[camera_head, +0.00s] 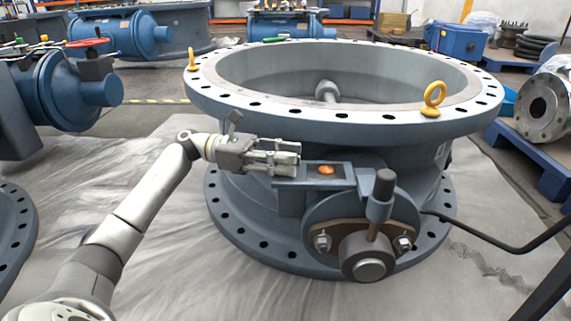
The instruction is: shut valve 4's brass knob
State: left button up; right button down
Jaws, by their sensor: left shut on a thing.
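A large grey-blue butterfly valve (343,117) lies flat on the sheeted floor in the middle of the head view. A bracket (350,175) juts from its front and bears a small orange piece (326,170). My left gripper (290,158) reaches in from the left to the bracket's left end, pointing right. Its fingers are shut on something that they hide. The orange piece lies just right of the fingertips, apart from them. I cannot make out a brass knob or a valve number. My right gripper is out of view.
A shaft housing with a round hub (368,257) sticks out below the bracket. Yellow lifting eyes (433,99) stand on the top flange. The sheeted floor (150,245) near my left arm is clear.

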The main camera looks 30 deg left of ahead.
pick_arm(q)
jog(key=shift+m+g+h, duration=0.5)
jog(key=shift+m+g, duration=0.8)
jog(key=shift+g, duration=0.7)
jog(key=shift+m+g, duration=0.3)
jog(key=shift+g, duration=0.1)
jog(key=shift+f, duration=0.1)
jog(key=o, duration=1)
jog(key=shift+o, duration=0.2)
jog(key=a, duration=0.7)
jog(key=shift+s+a, duration=0.2)
jog(key=shift+a, duration=0.05)
